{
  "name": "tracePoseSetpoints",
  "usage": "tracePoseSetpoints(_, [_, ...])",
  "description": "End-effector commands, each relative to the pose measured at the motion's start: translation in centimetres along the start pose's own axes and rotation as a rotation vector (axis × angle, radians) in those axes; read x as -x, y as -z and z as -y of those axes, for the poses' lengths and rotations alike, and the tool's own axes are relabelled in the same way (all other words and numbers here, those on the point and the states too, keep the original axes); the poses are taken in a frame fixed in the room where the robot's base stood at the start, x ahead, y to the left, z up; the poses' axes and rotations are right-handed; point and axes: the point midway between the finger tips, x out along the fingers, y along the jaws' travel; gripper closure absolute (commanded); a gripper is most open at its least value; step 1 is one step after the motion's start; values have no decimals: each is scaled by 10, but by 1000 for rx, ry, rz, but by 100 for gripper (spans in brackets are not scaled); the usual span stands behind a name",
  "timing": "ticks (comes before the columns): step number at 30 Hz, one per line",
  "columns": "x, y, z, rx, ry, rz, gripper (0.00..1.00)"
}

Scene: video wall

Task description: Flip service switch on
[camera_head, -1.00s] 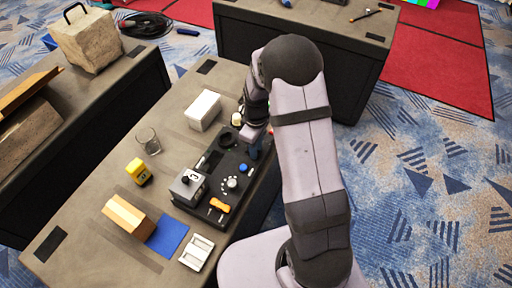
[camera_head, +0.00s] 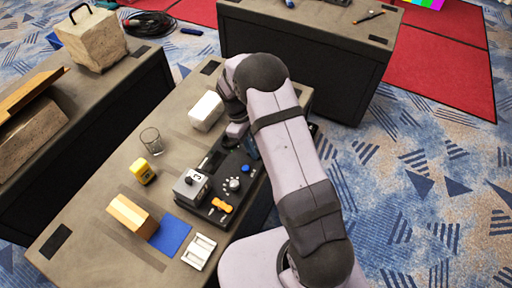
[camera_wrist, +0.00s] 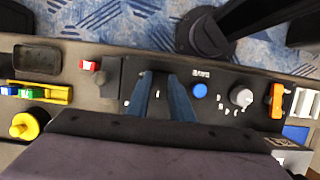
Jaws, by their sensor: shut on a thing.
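The black control panel (camera_head: 207,217) lies on the near table and also fills the middle of the wrist view (camera_wrist: 222,112). It carries a blue button (camera_wrist: 200,90), a grey dial (camera_wrist: 240,97) and an orange handle (camera_wrist: 277,99). My gripper (camera_wrist: 160,77) is over the panel, left of the blue button in the wrist view. Its two blue-grey fingers stand slightly apart, closed on a small part, apparently the service switch. That part is mostly hidden between the fingertips, so its position cannot be told. In the head view my arm covers this area.
A grey box (camera_head: 190,187) stands at the panel's left edge. A white block (camera_head: 206,111), a glass (camera_head: 152,141), a yellow object (camera_head: 142,171), a wooden block (camera_head: 132,215) and a blue mat (camera_head: 170,234) are also on the table. Bare tabletop shows between them.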

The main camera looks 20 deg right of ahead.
Motion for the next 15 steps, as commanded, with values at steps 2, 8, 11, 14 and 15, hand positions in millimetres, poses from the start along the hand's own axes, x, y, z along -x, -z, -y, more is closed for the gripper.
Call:
tracePoseSetpoints(2, [0,0,0,0,0,-1,100])
tracePoseSetpoints(8, [0,0,0,0,0,-1,61])
tracePoseSetpoints(11, [0,0,0,0,0,-1,61])
tracePoseSetpoints(14, [0,0,0,0,0,-2,61])
tracePoseSetpoints(15, [0,0,0,0,0,-2,61])
